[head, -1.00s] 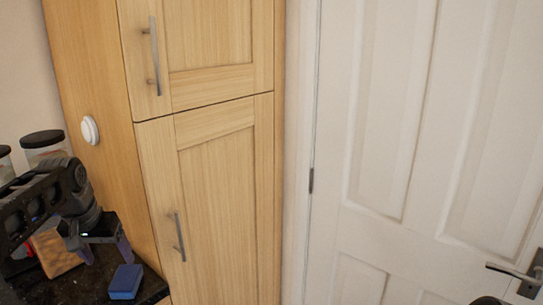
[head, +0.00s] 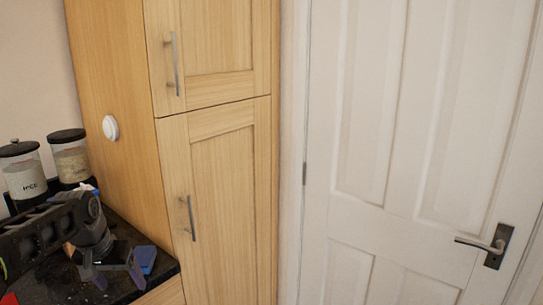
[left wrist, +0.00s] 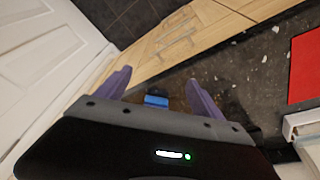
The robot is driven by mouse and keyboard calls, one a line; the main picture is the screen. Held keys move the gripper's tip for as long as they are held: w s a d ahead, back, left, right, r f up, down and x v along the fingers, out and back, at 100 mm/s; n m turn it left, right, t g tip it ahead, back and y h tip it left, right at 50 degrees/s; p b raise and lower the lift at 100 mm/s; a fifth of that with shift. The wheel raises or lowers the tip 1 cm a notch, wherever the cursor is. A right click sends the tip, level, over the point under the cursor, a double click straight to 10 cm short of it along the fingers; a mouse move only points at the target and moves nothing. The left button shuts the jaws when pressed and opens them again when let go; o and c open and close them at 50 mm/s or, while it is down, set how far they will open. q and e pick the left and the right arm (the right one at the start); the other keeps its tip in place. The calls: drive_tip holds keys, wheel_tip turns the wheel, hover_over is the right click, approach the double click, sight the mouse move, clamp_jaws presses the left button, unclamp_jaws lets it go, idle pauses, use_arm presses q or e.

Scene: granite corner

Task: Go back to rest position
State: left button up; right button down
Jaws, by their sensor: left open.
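My left gripper (head: 119,277) is at the lower left in the head view, over the dark granite worktop. Its purple fingers are apart and nothing is between them. In the left wrist view, the open fingers (left wrist: 159,88) frame a small blue block (left wrist: 156,101) on the worktop beyond them. In the head view, the blue block (head: 146,258) lies just behind the gripper, partly hidden by a finger. I cannot tell the exact gap between finger and block. My right gripper is in neither view.
Two lidded jars (head: 71,157) stand at the back left of the worktop (head: 160,268). A tall wooden cupboard (head: 225,180) rises beside it. A white door (head: 400,150) with a metal handle fills the right. A red flat thing (left wrist: 304,68) shows in the wrist view.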

use_arm(q)
drive_tip(key=s+d+f+g+h, duration=0.1)
drive_tip(key=s+d+f+h, duration=0.15)
drive_tip(key=d+f, duration=1.05)
drive_tip(key=s+d+f+h, duration=0.1)
drive_tip(key=s+d+f, duration=0.3)
drive_tip(key=d+f, duration=0.85)
drive_tip(key=s+d+f, duration=0.3)
drive_tip(key=s+f, duration=0.4)
drive_tip(key=s, duration=0.3)
drive_tip(key=s+d+f+g, duration=0.1)
drive_tip(key=s+d+f, duration=0.2)
drive_tip(key=s+f, duration=0.4)
drive_tip(key=s, duration=0.4)
drive_tip(key=shift+d+f+g+h, duration=0.25)
drive_tip(key=shift+d+g+h, duration=0.05)
drive_tip(key=shift+h, duration=0.05)
drive_tip(key=shift+o, duration=0.5)
drive_tip(key=shift+w, duration=0.1)
drive_tip(key=shift+a, duration=0.1)
